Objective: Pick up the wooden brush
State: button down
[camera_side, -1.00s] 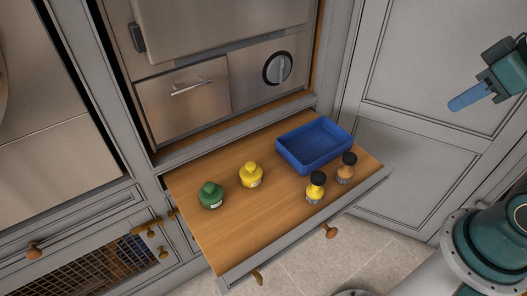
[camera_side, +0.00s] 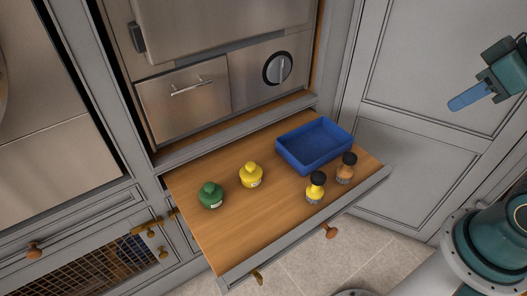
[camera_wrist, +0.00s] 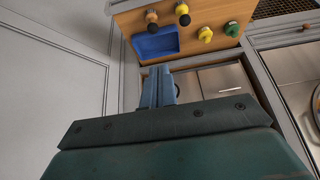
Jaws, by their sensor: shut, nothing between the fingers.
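The wooden brush (camera_side: 346,168), brown with a black top and grey bristles at its base, stands upright at the right end of the pulled-out wooden board, in front of the tray. It also shows in the wrist view (camera_wrist: 152,18). A similar yellow brush (camera_side: 315,188) stands to its left. My gripper (camera_side: 454,105) is shut and empty, raised in the air to the right of the board, well apart from both brushes. In the wrist view my blue fingers (camera_wrist: 157,72) are together, with the board beyond them.
An empty-looking blue tray (camera_side: 290,158) sits at the board's back right. Grey cabinet panels (camera_side: 400,150) rise behind my gripper.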

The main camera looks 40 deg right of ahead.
jog(key=c, duration=0.7)
grip_release()
jog(key=w+d+f+n+g, duration=0.1)
jog(key=w+f+n+g, duration=0.1)
jog(key=w+f+n, duration=0.3)
jog(key=w+f+n+g, duration=0.1)
jog(key=w+f+n, duration=0.2)
jog(key=w+n, duration=0.35)
jog(key=w+f+n+g, duration=0.1)
jog(key=w+f+n, duration=0.1)
jog(key=f+n, duration=0.1)
jog(key=w+d+f+n, duration=0.1)
jog(key=w+f+n, duration=0.1)
jog(key=f, duration=0.4)
jog(key=w+d+f+n+g, duration=0.1)
jog(key=w+f+n, duration=0.1)
jog(key=f+n, duration=0.3)
jog(key=shift+w+g, duration=0.3)
jog(key=shift+w, duration=0.1)
